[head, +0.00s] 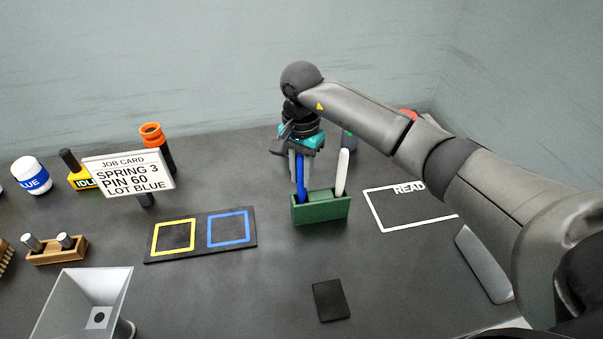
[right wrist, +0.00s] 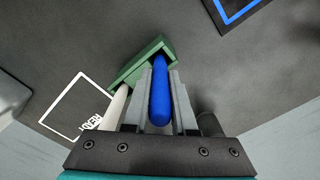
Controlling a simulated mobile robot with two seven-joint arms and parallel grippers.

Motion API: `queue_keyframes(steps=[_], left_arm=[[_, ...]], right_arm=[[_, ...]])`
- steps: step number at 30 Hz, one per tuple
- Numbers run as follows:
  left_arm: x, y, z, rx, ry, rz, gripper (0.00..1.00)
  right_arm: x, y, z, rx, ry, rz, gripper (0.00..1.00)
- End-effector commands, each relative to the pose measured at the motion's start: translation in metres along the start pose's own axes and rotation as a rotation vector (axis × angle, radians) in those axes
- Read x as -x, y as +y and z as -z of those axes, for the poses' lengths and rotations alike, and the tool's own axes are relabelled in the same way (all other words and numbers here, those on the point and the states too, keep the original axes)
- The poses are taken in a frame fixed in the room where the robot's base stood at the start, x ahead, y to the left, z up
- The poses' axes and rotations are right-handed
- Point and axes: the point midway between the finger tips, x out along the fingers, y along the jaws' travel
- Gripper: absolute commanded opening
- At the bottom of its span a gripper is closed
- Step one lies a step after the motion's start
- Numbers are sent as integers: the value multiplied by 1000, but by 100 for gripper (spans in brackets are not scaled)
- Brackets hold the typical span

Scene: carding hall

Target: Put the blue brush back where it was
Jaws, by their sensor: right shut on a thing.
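The blue brush (head: 300,190) stands upright at the left end of the green holder (head: 322,211). Its lower end is hidden by the holder's wall, so it looks to be inside; how deep I cannot tell. My right gripper (head: 299,179) points down from above and is shut on the brush's handle. In the right wrist view the blue brush (right wrist: 160,92) lies between the two grey fingers, over the green holder (right wrist: 143,63). A white-handled brush (head: 342,172) leans slightly in the holder's right end. My left gripper is not in view.
A black board with yellow and blue squares (head: 201,247) lies left of the holder. The white READY outline (head: 379,218) is to the right. A job card (head: 128,172), an orange-topped item (head: 152,134) and a dark pad (head: 331,300) stand or lie around.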

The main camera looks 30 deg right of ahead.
Motion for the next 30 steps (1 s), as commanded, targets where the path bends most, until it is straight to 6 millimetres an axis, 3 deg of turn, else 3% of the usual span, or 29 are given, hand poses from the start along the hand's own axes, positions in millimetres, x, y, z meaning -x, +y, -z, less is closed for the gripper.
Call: queue_keyframes(steps=[4,5,12,23,30], left_arm=[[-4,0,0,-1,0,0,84],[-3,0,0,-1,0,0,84],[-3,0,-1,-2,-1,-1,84],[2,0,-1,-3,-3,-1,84],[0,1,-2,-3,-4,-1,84]], right_arm=[[-4,0,0,1,0,0,0],[-3,0,0,1,0,-1,27],[-2,0,0,1,0,-1,54],[2,0,0,0,-1,-1,55],[47,-1,1,1,3,4,55]])
